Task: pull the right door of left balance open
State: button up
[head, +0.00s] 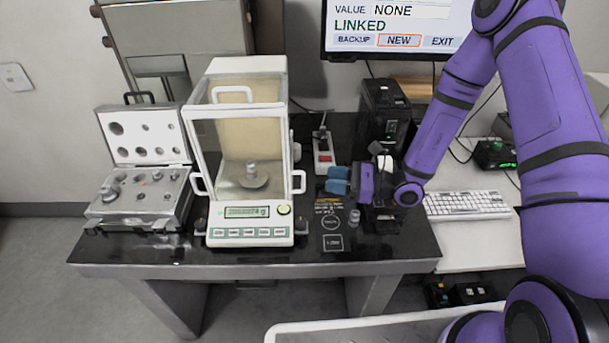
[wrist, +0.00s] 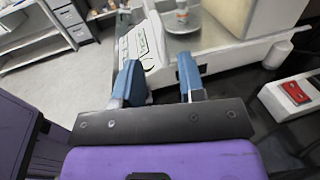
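The balance (head: 250,210) stands on the black table, a glass-walled case above a white base with a lit display. Its right door has a white handle (head: 299,182) on the case's right side. Whether that door is fully shut I cannot tell. A small metal weight (head: 251,168) stands on the pan inside. My gripper (head: 337,180), with blue fingers, is just right of the handle and apart from it, pointing left towards the balance. In the wrist view my gripper (wrist: 160,78) has its fingers spread, nothing held between them, with the balance base (wrist: 145,45) beyond.
An open weight box (head: 140,195) lies left of the balance. A power strip (head: 324,155) is behind my gripper, and a black computer case (head: 382,115) stands at the back right. A small weight (head: 354,217) stands near marked squares in front. A keyboard (head: 467,205) lies on the right table.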

aim_at(303, 175)
jog(key=x, duration=0.8)
jog(key=shift+a, duration=0.1)
jog(key=shift+c, duration=0.5)
grip_shut()
